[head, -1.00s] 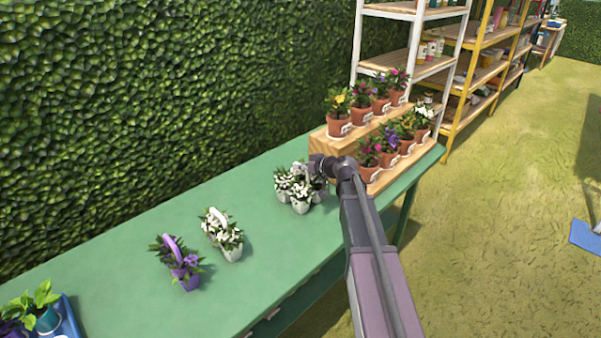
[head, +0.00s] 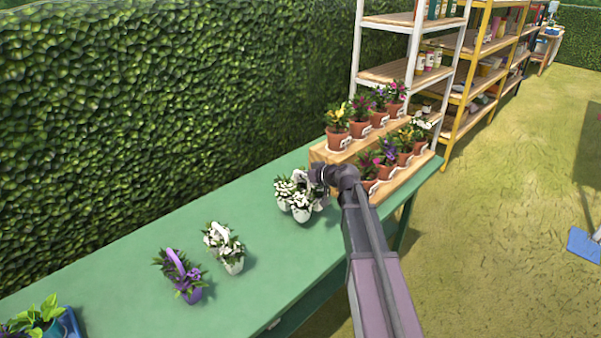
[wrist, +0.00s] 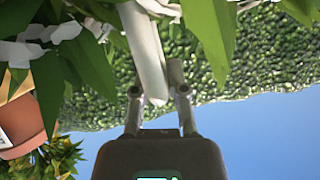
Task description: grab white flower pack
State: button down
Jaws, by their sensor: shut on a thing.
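A white flower pack (head: 302,206), with white pots, white blooms and green leaves, is at my gripper (head: 317,176) over the green table. My gripper is shut on its white handle. In the wrist view the handle (wrist: 145,45) comes down between the two fingers of my gripper (wrist: 158,92), with leaves and white petals around it. My gripper hides part of the pack in the head view. I cannot tell whether its pots touch the table. A second white flower pack (head: 231,259) with an arched white handle stands on the table to the left.
A purple flower pack (head: 189,288) and a blue tray (head: 70,322) with a leafy plant are at the left on the green table (head: 140,245). A wooden stepped stand (head: 318,153) with several potted flowers is just right of my gripper. A hedge (head: 150,100) runs behind.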

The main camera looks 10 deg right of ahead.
jog(key=s+r+p, duration=0.1)
jog(key=s, duration=1.3)
jog(key=shift+s+r, duration=0.2)
jog(key=shift+r+p, duration=0.15)
jog(key=shift+p, duration=0.15)
